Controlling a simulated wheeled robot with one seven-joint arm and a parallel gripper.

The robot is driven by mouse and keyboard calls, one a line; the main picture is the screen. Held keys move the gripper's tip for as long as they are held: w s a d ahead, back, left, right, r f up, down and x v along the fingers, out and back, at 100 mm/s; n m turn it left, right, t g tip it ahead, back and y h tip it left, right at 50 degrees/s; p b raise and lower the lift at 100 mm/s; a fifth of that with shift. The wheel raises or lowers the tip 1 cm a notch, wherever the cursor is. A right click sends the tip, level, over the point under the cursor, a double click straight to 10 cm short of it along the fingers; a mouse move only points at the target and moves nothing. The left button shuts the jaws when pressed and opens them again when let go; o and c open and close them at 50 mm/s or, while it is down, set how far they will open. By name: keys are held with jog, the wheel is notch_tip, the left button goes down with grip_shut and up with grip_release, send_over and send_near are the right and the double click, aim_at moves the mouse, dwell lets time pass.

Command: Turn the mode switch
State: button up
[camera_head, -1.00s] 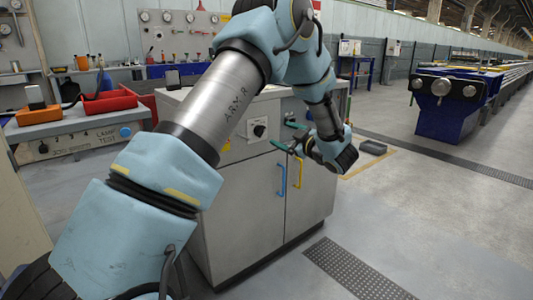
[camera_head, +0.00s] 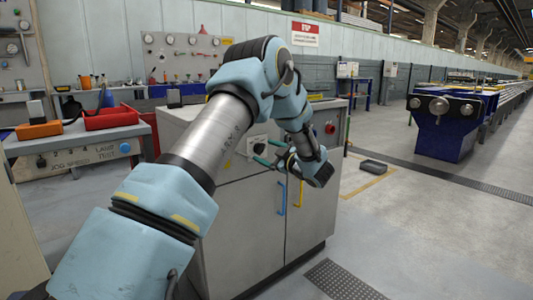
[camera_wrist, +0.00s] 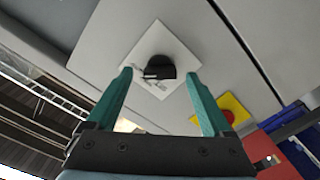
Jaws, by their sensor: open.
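The mode switch (camera_head: 259,148) is a black knob on a white square plate on the upper front of the grey cabinet (camera_head: 235,215). In the wrist view the black knob (camera_wrist: 160,68) sits on its white plate, which appears turned like a diamond, with small markings partly hidden near the knob. My gripper (camera_head: 268,152) is in front of the cabinet's upper front, close to the switch. Its two green fingers are open and empty. In the wrist view the knob lies between the two fingertips (camera_wrist: 159,75); I cannot tell how far ahead of them it is.
A red button (camera_head: 330,128) is on the cabinet to the right, on a yellow plate in the wrist view (camera_wrist: 240,106). Blue (camera_head: 282,198) and yellow (camera_head: 301,192) door handles are below my gripper. A bench with a red tray (camera_head: 110,118) stands left. Floor at right is mostly clear.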

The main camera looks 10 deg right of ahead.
jog(key=shift+w, duration=0.1)
jog(key=shift+a, duration=0.1)
grip_shut()
dwell(0.6)
jog(key=shift+f+n+b, duration=0.15)
jog(key=shift+n+b, duration=0.25)
jog(key=shift+b, duration=0.15)
jog(key=n+b, duration=1.6)
jog(key=b, duration=0.5)
jog(key=shift+n+b, duration=0.4)
